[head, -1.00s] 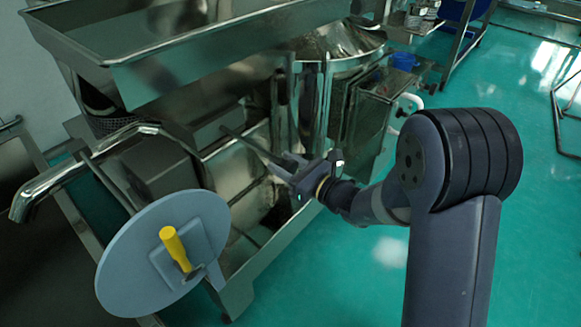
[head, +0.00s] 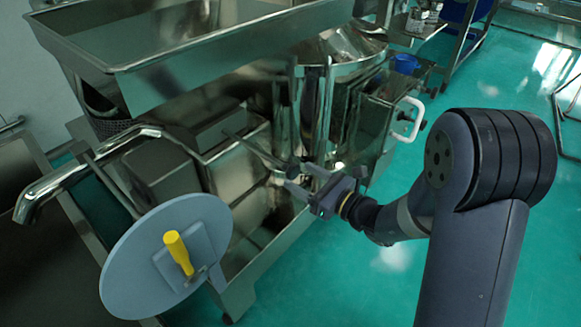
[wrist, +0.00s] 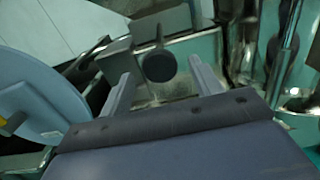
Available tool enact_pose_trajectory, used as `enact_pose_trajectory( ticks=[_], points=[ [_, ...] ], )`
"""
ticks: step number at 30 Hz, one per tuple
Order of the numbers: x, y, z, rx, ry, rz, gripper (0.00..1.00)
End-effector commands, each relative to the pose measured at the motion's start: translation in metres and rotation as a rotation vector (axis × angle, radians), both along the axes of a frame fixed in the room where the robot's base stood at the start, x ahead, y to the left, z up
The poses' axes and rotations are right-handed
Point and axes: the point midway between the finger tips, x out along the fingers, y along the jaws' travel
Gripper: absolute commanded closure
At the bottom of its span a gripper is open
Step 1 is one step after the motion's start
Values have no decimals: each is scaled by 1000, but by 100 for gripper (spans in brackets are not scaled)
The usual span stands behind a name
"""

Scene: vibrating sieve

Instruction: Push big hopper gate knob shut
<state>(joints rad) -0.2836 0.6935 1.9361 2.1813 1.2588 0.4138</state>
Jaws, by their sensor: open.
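The gate knob (wrist: 158,66) is a dark round disc, seen between and beyond my fingertips in the wrist view. In the head view its thin rod (head: 250,148) runs from the steel machine towards my gripper (head: 298,177), and the knob end is small and dark there. My gripper, also in the wrist view (wrist: 160,80), is open with nothing held between its fingers. Whether a finger touches the knob I cannot tell. The big steel hopper (head: 190,58) stands above at the upper left.
A round grey plate (head: 140,255) with a yellow handle (head: 178,252) stands at the lower left. A bent steel pipe (head: 85,165) juts out left. A white handle (head: 410,118) sits on the machine's right side. The green floor (head: 500,90) is open at right.

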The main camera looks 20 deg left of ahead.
Motion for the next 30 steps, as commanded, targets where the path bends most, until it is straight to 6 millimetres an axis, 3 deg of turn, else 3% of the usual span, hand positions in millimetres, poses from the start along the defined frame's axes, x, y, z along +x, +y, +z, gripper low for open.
enact_pose_trajectory(
  ticks=[6, 12, 23, 30],
  points=[
    [-13, -34, 1, -1, 1, -3, 39],
    [-18, -45, 0, 0, -1, 0, 39],
    [-18, -43, 0, 0, -2, 2, 39],
    [-9, -19, -1, -1, -4, 6, 39]
  ],
)
